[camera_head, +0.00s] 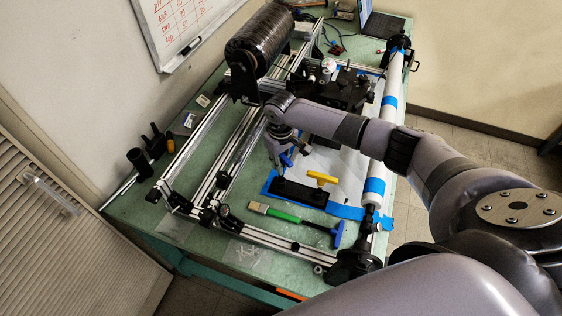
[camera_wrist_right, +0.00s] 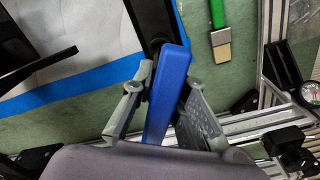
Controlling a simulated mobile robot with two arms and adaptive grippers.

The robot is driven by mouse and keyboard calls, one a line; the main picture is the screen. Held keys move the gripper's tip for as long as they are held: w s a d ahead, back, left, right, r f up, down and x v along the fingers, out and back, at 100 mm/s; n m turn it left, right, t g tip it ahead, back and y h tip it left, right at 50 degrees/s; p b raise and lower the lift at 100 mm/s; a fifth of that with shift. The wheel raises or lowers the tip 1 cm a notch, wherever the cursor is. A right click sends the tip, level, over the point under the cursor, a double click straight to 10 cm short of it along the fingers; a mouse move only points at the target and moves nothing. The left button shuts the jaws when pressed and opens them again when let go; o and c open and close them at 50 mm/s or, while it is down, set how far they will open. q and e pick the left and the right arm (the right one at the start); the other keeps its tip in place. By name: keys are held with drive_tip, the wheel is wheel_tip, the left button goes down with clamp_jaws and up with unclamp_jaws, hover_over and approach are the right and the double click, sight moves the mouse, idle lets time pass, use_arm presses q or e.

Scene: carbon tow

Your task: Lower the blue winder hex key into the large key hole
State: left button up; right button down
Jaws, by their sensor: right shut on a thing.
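The blue winder hex key (camera_head: 287,160) is in my right gripper (camera_head: 281,150), by the left end of the black key holder (camera_head: 298,193). In the right wrist view, the blue handle (camera_wrist_right: 170,85) lies between the two grey fingers (camera_wrist_right: 164,86), which are shut on it. The holder's black end (camera_wrist_right: 150,18) shows just beyond the handle. The handle hides the shaft and the hole, so I cannot tell whether the tip is in the hole. A yellow-handled key (camera_head: 322,178) stands in the holder. My left gripper is not in view.
A green-handled brush (camera_head: 284,215) and a second blue-handled tool (camera_head: 339,235) lie in front of the holder. Metal frame rails (camera_head: 215,165) run to the left. A white tube with blue bands (camera_head: 388,125) stands to the right. A black tow spool (camera_head: 259,42) is behind.

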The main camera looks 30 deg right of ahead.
sight(281, 178)
drive_tip(key=shift+f+b, duration=1.15)
drive_tip(key=shift+f, duration=1.1)
drive_tip(key=c, duration=1.5)
unclamp_jaws()
drive_tip(key=shift+r, duration=0.1)
wheel_tip(281, 178, up, 12)
